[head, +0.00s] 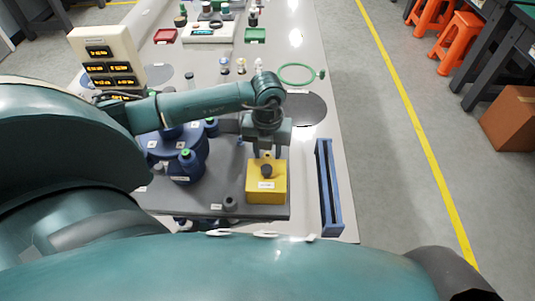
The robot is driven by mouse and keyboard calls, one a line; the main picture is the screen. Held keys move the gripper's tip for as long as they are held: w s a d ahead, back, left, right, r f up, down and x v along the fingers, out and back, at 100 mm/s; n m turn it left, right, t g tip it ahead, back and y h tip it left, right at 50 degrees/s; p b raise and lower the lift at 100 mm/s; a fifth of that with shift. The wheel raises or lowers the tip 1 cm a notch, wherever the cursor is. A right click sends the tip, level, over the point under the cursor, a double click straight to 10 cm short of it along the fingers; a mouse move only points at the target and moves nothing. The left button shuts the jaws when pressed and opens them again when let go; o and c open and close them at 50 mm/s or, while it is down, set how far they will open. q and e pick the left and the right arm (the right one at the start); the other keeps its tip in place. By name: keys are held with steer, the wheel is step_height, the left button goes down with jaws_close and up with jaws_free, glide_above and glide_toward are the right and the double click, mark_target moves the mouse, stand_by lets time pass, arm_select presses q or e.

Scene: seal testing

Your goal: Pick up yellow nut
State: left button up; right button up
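A yellow block (264,192) with a white label stands at the front right of the dark grey platform, with a dark round knob (266,171) on top. I cannot make out a separate yellow nut for certain. Several small pieces with coloured tops, one of them yellowish (241,66), stand farther back on the table. My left gripper (266,154) points down just above and behind the knob of the yellow block. Its fingertips are small and partly blend with the block, so their gap and any contact are unclear. My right gripper is out of view.
A blue multi-part fixture (186,168) stands left of the yellow block, partly behind my arm. A blue open rack (328,188) lies along the table's right edge. A green ring (296,74), a dark disc (305,109) and a display panel (106,58) are farther back.

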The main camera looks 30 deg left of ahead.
arm_select(q)
jaws_close()
